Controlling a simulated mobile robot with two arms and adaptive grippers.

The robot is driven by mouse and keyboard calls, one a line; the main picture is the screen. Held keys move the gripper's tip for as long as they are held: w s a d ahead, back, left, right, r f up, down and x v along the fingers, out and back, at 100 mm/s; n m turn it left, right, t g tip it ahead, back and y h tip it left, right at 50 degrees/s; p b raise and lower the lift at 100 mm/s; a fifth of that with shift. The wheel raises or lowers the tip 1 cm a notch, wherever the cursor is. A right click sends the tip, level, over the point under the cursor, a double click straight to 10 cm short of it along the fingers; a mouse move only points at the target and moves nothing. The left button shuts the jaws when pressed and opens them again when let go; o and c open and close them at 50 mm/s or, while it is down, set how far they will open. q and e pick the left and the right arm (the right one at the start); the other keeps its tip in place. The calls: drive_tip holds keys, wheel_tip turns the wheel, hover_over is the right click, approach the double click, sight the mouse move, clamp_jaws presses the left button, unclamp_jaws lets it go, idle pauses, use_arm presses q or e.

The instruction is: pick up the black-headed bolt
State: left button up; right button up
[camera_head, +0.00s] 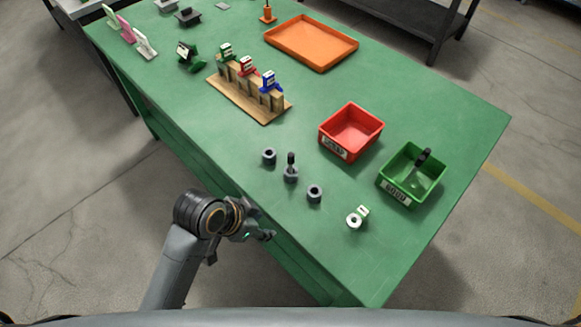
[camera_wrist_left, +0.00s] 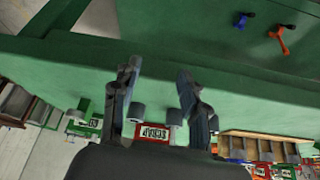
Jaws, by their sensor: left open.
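A black-headed bolt (camera_head: 291,158) stands upright at a dark grey cylindrical part (camera_head: 290,176) on the green table, between two similar grey parts, one behind (camera_head: 269,156) and one in front (camera_head: 315,193). Another dark bolt-like piece (camera_head: 423,156) leans in the green bin (camera_head: 411,190). My left gripper (camera_head: 262,236) is by the table's near edge, in front of and left of the bolt, apart from it. In the left wrist view its two fingers (camera_wrist_left: 158,70) are spread with nothing between the tips. Grey cylinders show there near the fingers (camera_wrist_left: 136,112); I cannot make out the bolt. My right gripper is out of view.
A red bin (camera_head: 335,150) stands behind the parts. A white ring with a tag (camera_head: 356,217) lies to the right. A wooden stand (camera_head: 232,97) with coloured pieces and an orange tray (camera_head: 310,65) are farther back. Table around the grey parts is clear.

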use_arm(q)
drive_tip(key=w+d+r+m, duration=0.1)
drive_tip(key=d+m, duration=0.1)
drive_tip(key=w+d+r+m+h, duration=0.1)
drive_tip(key=d+r+m, duration=0.1)
drive_tip(key=w+d+r+m+g, duration=0.1)
drive_tip(key=d+m, duration=0.2)
drive_tip(key=shift+w+r, duration=0.3)
drive_tip(key=shift+r, duration=0.1)
drive_tip(key=w+d+r+m+g, duration=0.25)
drive_tip(key=d+r+m, duration=0.2)
drive_tip(key=m, duration=0.45)
wheel_tip(320, 180, up, 10)
drive_tip(key=f+m+y, duration=0.1)
drive_tip(key=m+y, duration=0.4)
drive_tip(key=m, duration=0.5)
hover_over(291, 154)
wheel_tip(291, 154, down, 7)
drive_tip(key=shift+a+f+p, duration=0.1)
drive_tip(key=shift+f+p, duration=0.05)
drive_tip(key=shift+p, duration=0.35)
wheel_tip(291, 154, down, 5)
drive_tip(key=shift+r+p, duration=0.15)
drive_tip(key=shift+p, duration=0.55)
drive_tip(key=shift+f, duration=0.4)
drive_tip(key=shift+c, duration=0.2)
clamp_jaws()
